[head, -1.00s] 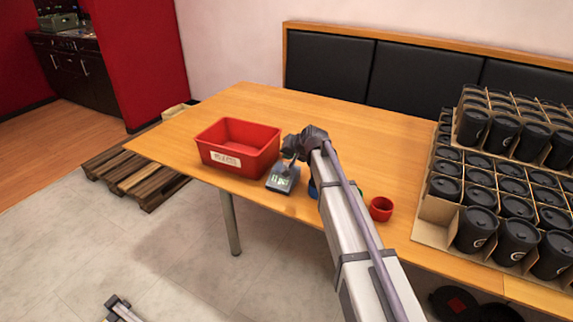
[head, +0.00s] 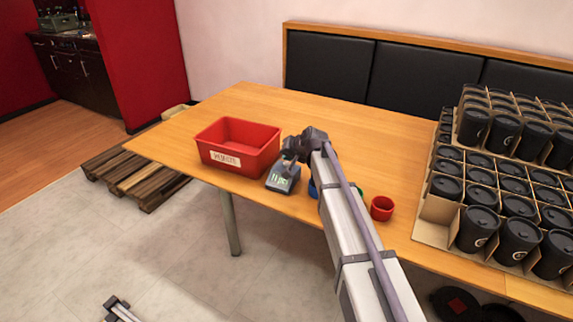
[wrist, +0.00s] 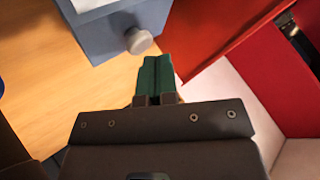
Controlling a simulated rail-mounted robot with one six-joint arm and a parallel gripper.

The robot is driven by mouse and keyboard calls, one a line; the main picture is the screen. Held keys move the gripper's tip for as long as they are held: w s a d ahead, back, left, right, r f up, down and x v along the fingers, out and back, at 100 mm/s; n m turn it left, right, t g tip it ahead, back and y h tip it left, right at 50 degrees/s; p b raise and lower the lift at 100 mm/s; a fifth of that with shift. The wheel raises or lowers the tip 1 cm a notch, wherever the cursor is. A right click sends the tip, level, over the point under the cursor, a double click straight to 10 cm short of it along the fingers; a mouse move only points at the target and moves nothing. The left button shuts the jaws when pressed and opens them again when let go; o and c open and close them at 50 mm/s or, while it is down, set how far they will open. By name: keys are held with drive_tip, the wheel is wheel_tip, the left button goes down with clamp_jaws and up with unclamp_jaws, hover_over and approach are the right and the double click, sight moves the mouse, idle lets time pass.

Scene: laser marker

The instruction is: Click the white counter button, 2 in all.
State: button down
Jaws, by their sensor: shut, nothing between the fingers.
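The counter (head: 281,181) is a small grey box with a lit display, near the table's front edge, right of the red bin. The display digits are too small to read surely. In the wrist view the counter (wrist: 110,22) is a blue-grey block at the top, with its round white button (wrist: 139,40) on the near side. My gripper (wrist: 156,60) has green fingers, shut together and empty. In the wrist picture the tips are just below and right of the button; I cannot tell whether they touch. In the head view, my gripper (head: 289,163) is over the counter's back part.
A red bin (head: 222,160) stands left of the counter; its wall (wrist: 225,40) also shows in the wrist view. A red cup (head: 382,208) is right of my arm; blue and green items are partly hidden behind it. Crates of black cups (head: 510,225) fill the right side.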

sight(288, 163)
drive_tip(key=shift+f+b, duration=0.5)
drive_tip(key=shift+b, duration=0.05)
idle(0.4)
drive_tip(key=shift+r, duration=0.1)
drive_tip(key=shift+r+p, duration=0.8)
drive_tip(key=shift+p, duration=0.15)
wheel_tip(288, 163, up, 5)
drive_tip(key=p, duration=0.5)
drive_tip(key=shift+r, duration=0.1)
idle(0.4)
